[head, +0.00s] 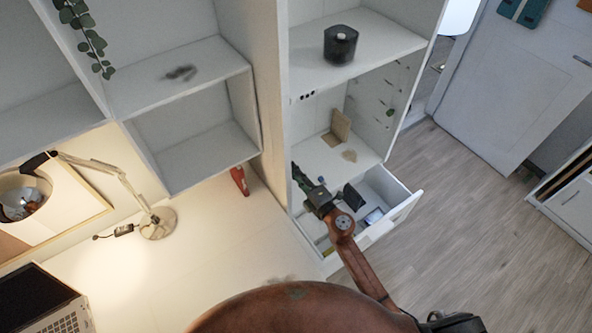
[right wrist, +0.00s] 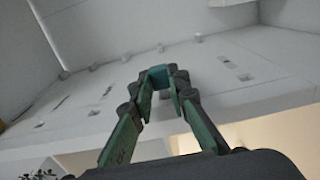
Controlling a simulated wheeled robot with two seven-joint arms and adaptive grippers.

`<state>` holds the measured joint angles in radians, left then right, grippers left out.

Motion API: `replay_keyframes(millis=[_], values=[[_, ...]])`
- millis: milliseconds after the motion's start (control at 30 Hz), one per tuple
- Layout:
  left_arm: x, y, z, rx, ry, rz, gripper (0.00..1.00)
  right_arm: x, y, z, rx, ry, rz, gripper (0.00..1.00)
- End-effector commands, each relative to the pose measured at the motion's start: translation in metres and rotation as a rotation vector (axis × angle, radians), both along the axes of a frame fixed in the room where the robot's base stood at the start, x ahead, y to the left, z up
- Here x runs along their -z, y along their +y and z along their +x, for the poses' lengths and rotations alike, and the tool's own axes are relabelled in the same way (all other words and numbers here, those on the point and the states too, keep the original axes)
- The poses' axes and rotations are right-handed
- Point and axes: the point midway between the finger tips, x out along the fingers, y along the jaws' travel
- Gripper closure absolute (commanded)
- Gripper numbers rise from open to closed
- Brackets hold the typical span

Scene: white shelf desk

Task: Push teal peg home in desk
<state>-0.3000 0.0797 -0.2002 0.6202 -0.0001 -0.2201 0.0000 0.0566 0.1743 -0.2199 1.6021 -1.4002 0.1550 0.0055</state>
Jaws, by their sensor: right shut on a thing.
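The teal peg (right wrist: 157,75) shows between my fingertips in the right wrist view, close against the white desk panel (right wrist: 90,95). How deep it sits in the panel cannot be told. My right gripper (right wrist: 160,85) is shut on the peg, with both green fingers converging on it. In the head view my right gripper (head: 298,178) reaches to the inner side of the upright panel, above the open drawer. The peg cannot be made out clearly there. My left gripper is not in view.
An open white drawer (head: 402,208) with small items lies below my right arm. A black round container (head: 340,44) stands on the shelf above. The desktop's middle is clear.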

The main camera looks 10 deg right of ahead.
Motion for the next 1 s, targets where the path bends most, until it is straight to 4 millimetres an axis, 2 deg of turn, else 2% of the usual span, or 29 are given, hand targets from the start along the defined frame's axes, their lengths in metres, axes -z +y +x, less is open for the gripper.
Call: replay_keyframes(millis=[367,400,667,1000], values=[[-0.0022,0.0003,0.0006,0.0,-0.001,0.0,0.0,-0.0004,0.0089,-0.0037,-0.001,0.0,-0.001,1.0],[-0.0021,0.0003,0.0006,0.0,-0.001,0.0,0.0,-0.0003,0.0089,-0.0037,-0.001,0.0,-0.001,0.83],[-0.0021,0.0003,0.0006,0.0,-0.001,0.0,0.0,-0.0002,0.0085,-0.0034,-0.001,0.0,-0.001,0.66],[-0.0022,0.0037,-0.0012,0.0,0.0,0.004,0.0,0.0003,0.0072,-0.006,0.0,0.0,-0.001,0.64]])
